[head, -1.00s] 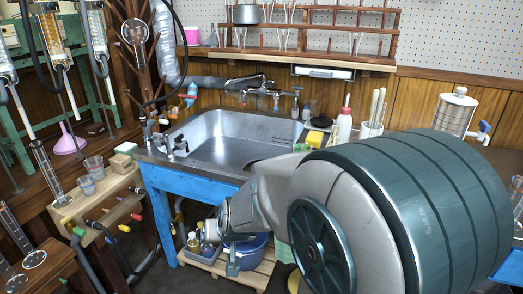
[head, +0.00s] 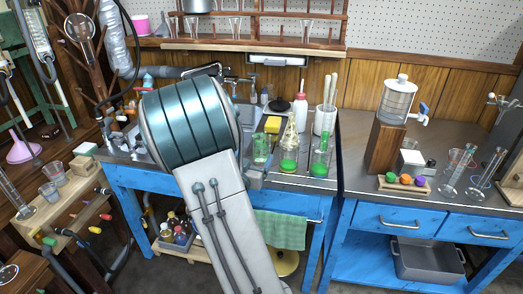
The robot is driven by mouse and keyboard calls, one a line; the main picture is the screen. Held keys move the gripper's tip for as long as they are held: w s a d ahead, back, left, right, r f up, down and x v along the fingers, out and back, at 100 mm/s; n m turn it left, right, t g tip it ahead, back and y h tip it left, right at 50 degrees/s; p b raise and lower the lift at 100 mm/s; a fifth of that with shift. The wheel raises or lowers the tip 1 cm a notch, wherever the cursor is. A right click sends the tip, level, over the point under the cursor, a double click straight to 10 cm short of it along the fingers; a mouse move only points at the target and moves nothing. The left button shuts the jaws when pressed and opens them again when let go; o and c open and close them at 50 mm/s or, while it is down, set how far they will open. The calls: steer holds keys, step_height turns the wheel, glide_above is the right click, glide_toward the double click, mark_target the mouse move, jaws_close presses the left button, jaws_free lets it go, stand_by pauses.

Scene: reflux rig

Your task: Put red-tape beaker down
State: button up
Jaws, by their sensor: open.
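The tape colours are too small to tell, so I cannot say for certain which is the red-tape beaker. My gripper (head: 256,172) is at the counter's front edge, just below the left beaker in the picture. It is open, and its fingers are partly hidden by my arm. I cannot tell whether it touches the left beaker.
My arm hides most of the sink. A yellow sponge (head: 273,124), a white bottle (head: 299,112) and a jar of pestles (head: 325,118) stand behind the vessels. A green towel (head: 281,229) hangs in front. A drink dispenser (head: 397,98) on a wooden block stands at right.

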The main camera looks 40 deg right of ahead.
mark_target(261, 144)
steer(key=x, duration=0.7)
steer(key=shift+w+d+f, duration=0.1)
steer(key=shift+w+r+b+x, duration=0.1)
steer(key=shift+r+b+x, duration=0.05)
steer(key=shift+x, duration=1.25)
steer(key=shift+w+r+b+x, duration=0.1)
steer(key=shift+r+b+x, duration=0.05)
steer(key=shift+x, duration=1.25)
steer(key=shift+a+r, duration=0.1)
steer(key=shift+a, duration=0.1)
steer(key=c, duration=1.5)
